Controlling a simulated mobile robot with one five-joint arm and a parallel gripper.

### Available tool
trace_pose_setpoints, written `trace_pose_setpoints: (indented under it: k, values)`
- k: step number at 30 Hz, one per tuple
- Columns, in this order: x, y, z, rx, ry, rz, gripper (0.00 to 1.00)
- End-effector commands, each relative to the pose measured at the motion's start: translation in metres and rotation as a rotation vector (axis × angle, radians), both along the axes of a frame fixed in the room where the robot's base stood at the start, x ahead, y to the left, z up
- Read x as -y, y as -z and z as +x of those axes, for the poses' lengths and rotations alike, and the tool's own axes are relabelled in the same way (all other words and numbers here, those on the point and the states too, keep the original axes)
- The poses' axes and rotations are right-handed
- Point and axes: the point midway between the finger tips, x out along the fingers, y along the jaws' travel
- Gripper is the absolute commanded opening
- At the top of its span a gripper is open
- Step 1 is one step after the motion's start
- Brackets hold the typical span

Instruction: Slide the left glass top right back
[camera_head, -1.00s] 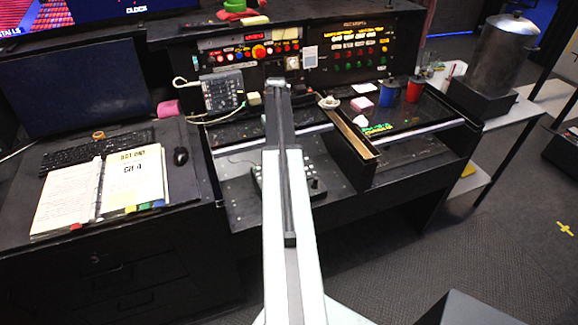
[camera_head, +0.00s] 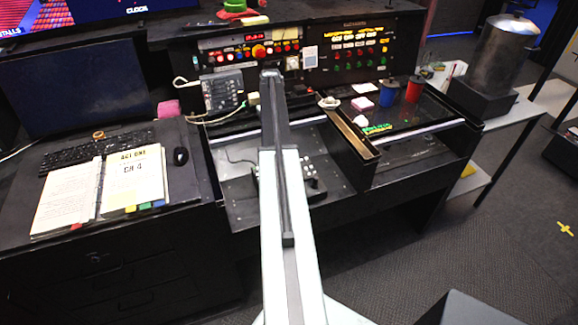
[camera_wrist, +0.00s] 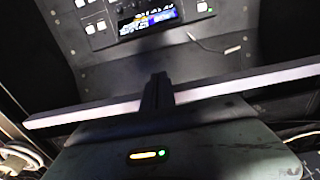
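The left glass top is a dark panel with a pale front edge (camera_head: 232,138). It lies on the left half of the console desk, with the open bay in front of it. Its pale edge (camera_wrist: 238,87) crosses the wrist view on a slant. My gripper (camera_wrist: 157,88) shows there as a single narrow dark post with no visible gap, at the middle of this edge. It seems to touch it. In the head view my arm's far end (camera_head: 271,78) hides the gripper and the middle of the glass top.
A small button console (camera_head: 309,172) and a thin wire lie in the uncovered bay. A wooden-topped divider (camera_head: 358,138) borders it on the right.

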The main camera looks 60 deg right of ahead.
Motion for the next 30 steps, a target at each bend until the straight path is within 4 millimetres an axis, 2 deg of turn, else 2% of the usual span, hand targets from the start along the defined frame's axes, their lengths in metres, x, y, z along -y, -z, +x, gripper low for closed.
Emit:
trace_pose_setpoints:
  k: [9,20,30]
  values:
    - [0.013,0.0,0.02,0.002,-0.001,0.0,0.0]
    - [0.014,0.0,0.02,0.001,-0.001,0.0,0.0]
    - [0.026,0.0,0.031,0.002,-0.002,0.0,0.0]
